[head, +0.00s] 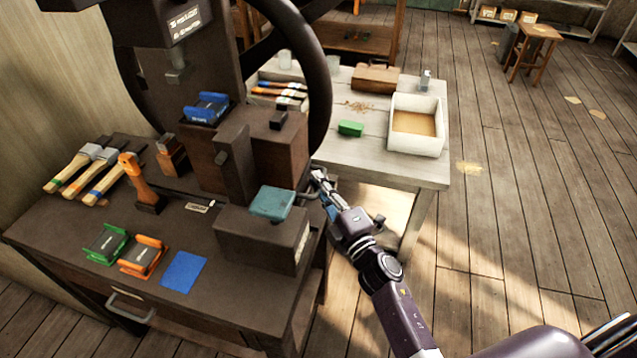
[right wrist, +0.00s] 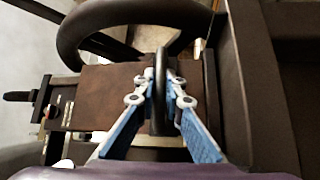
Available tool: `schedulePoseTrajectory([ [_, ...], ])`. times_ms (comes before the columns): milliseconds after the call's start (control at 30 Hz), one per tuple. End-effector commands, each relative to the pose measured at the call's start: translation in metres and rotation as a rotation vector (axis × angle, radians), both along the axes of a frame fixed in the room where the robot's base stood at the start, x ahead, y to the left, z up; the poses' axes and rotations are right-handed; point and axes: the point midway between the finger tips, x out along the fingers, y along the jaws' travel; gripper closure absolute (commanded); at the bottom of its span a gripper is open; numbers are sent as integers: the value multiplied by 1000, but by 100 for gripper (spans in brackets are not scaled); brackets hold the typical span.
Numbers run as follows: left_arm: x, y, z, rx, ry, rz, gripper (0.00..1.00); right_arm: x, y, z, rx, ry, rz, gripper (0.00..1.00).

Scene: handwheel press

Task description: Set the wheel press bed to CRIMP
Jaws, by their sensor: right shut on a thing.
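The wheel press (head: 223,85) stands on a dark bench at the left of the head view. Its big dark handwheel (head: 319,85) rises at the right of the press; a thick curved rim also shows at the top of the right wrist view (right wrist: 72,35). My right gripper (head: 319,180) is at the press's right side, below the visible rim. In the right wrist view its blue-padded fingers are shut on a narrow dark bar (right wrist: 160,95). I cannot tell whether this bar belongs to the wheel. A small plate (head: 197,207) lies at the press's foot, unreadable. My left gripper is out of view.
A dark block (head: 255,243) bears a teal piece (head: 272,203) near my arm.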

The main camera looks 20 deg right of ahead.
Motion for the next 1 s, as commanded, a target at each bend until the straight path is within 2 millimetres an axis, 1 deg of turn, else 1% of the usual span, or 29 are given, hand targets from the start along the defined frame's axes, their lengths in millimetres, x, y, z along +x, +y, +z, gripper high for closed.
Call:
schedulePoseTrajectory([
  [267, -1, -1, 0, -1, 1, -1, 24, -1, 1, -2, 0, 4, 2, 100],
  [300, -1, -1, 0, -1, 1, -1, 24, -1, 1, -2, 0, 4, 1, 88],
  [433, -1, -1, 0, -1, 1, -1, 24, 0, 1, -2, 0, 3, 1, 74],
  [767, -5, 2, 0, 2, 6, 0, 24, -2, 0, -1, 1, 2, -1, 73],
  [867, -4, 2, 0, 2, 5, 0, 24, -10, -2, -3, 0, 4, 0, 73],
  [1000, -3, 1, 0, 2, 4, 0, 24, -31, -6, -6, 0, 4, 0, 73],
])
